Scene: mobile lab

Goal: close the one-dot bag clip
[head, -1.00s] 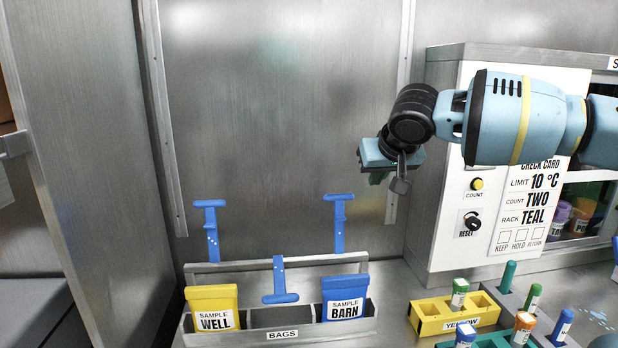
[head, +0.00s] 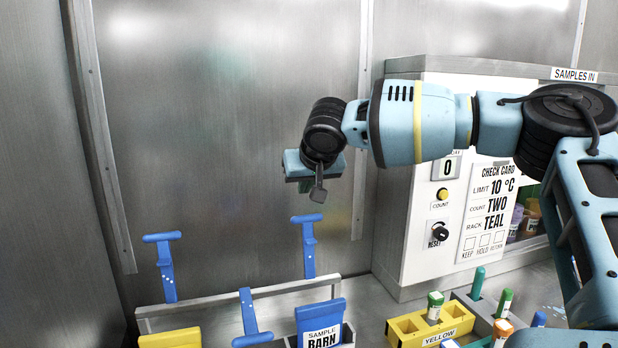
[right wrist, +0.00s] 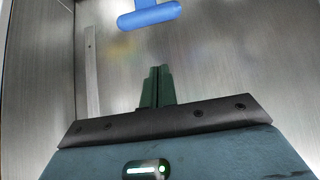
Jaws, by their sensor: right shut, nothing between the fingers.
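Three blue T-shaped bag clips show in the head view. The right back clip (head: 309,248) stands upright with its crossbar on top, and no dots are clear on it. The left back clip (head: 167,270) has several pale dots near its base. The front clip (head: 249,315) has its crossbar at the bottom and a few faint dots; I cannot count them. My right gripper (head: 305,187) is shut and empty, a little above the right back clip in the picture. In the right wrist view the shut fingers (right wrist: 157,88) point toward a blue crossbar (right wrist: 150,15), apart from it. My left gripper is out of view.
A yellow rack (head: 405,328) with vials stands to the right. A white check-card cabinet (head: 415,240) stands behind it. The metal wall (head: 235,130) is close behind the clips.

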